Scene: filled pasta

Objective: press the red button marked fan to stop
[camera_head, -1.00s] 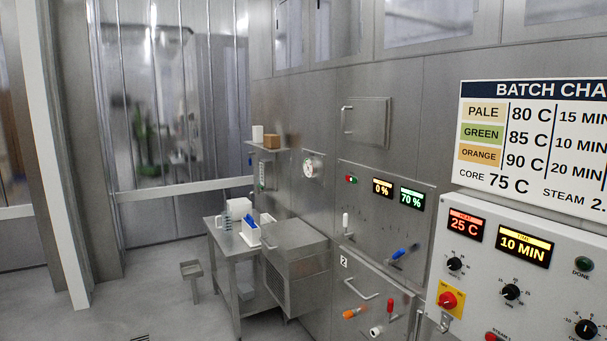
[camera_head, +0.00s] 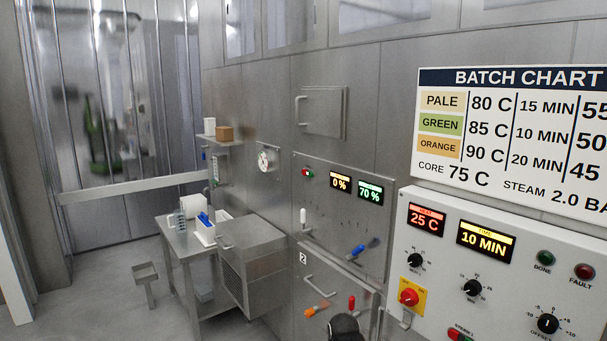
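A small red and green button pair (camera_head: 307,173) sits at the upper left of the steel control panel (camera_head: 325,215), left of a display (camera_head: 340,182) reading 0 %. Its lettering is too small to read, so I cannot confirm which button is marked fan. A larger red knob (camera_head: 408,297) sits on a yellow plate on the white control box. A small red button (camera_head: 459,333) shows at that box's lower edge, its label partly cut off. A dark rounded shape (camera_head: 345,328) at the bottom edge may be part of my arm. My gripper's fingers are not visible.
Blue (camera_head: 358,250), white (camera_head: 303,217), orange (camera_head: 312,311) and red (camera_head: 351,302) handles stick out from the steel wall. A steel cabinet (camera_head: 252,262) and a table (camera_head: 180,243) stand to the left. The floor at far left is open.

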